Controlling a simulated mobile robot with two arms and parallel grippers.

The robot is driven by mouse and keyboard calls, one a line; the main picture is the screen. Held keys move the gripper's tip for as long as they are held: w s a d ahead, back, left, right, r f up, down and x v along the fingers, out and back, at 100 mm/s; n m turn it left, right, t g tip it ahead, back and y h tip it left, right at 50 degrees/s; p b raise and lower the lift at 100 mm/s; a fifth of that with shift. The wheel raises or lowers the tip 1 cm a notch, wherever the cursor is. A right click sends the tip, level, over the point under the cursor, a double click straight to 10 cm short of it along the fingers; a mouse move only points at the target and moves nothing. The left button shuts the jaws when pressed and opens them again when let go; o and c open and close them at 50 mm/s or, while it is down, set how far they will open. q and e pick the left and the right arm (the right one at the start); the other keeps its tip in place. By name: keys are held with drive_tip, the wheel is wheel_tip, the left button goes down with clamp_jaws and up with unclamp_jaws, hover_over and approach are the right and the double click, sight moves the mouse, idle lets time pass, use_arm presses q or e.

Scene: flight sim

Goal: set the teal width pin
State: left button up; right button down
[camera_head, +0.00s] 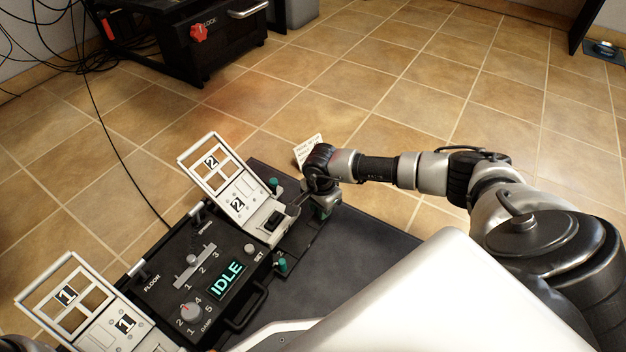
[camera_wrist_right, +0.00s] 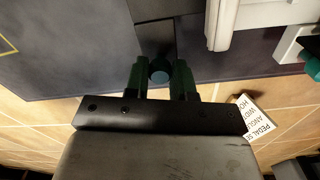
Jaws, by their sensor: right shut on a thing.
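My right gripper (camera_head: 322,203) is at the right side of the pedal unit, beside the white pedal marked 2 (camera_head: 254,213). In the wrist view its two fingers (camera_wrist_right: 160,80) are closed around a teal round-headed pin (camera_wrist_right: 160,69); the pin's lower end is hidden. Another teal pin (camera_head: 275,183) stands at the far side of pedal 2, and one more teal pin (camera_head: 281,265) stands at its near side. A teal knob also shows at the right edge of the wrist view (camera_wrist_right: 313,68). My left gripper is out of view.
A black control panel (camera_head: 184,252) carries a lit IDLE display (camera_head: 226,281), a slider and a dial. A second white pedal marked 1 (camera_head: 105,340) is at bottom left. A printed card (camera_head: 308,151) lies beyond the gripper. A dark mat (camera_head: 360,245) extends right of the panel.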

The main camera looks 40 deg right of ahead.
drive_tip(key=shift+f, duration=0.1)
drive_tip(key=c, duration=0.9)
unclamp_jaws()
drive_tip(key=shift+f, duration=0.15)
drive_tip(key=shift+c, duration=0.2)
drive_tip(key=shift+r, duration=0.2)
wheel_tip(320, 180, up, 10)
drive_tip(key=p, duration=0.7)
drive_tip(key=shift+r, duration=0.25)
